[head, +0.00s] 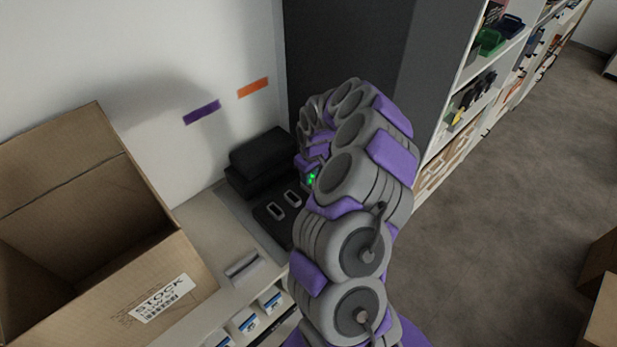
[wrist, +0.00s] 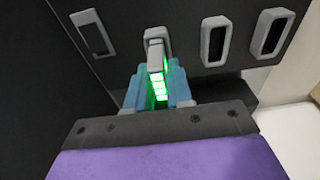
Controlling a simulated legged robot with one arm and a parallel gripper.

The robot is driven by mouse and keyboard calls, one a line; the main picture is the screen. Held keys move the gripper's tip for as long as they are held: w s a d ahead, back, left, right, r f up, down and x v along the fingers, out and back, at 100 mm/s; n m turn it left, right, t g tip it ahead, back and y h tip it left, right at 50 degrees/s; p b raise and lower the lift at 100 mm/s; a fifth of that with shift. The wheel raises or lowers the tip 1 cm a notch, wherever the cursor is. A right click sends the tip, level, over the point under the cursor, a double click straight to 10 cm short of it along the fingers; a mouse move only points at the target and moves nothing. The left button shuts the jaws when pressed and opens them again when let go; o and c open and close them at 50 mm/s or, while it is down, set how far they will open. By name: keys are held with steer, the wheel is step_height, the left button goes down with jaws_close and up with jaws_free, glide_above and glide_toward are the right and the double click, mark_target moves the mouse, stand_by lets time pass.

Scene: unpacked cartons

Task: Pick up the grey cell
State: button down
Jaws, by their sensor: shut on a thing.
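The grey cell (wrist: 155,58) is at the top centre of the wrist view, with bright green lit bars on its near face. My gripper (wrist: 157,90) is shut on it, with blue fingers on both sides. The cell's far end overlaps a grey-framed slot of the black dock (wrist: 185,66); I cannot tell whether it is seated or just clear. In the head view the dock (head: 262,226) stands by the wall. My arm hides the cell and most of the gripper there; only a green glow shows.
Other grey-framed slots (wrist: 214,41) lie beside the cell. Black boxes (head: 262,160) stand behind the dock. An open carton (head: 150,275) is at left, with a small grey block (head: 243,265) between. A dark cabinet (head: 345,45) and shelves (head: 470,95) stand behind my arm; the floor at right is partly clear.

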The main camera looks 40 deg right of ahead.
steer(key=r, duration=0.2)
steer(key=shift+s+a+r, duration=0.15)
steer(key=shift+a+r, duration=0.05)
steer(key=shift+r, duration=0.15)
steer(key=s+a, duration=0.3)
steer(key=a, duration=0.4)
steer(key=s+a+r, duration=0.1)
steer(key=s+a, duration=0.2)
steer(key=a, duration=0.4)
steer(key=shift+s+a+r, duration=0.15)
steer(key=shift+r, duration=0.1)
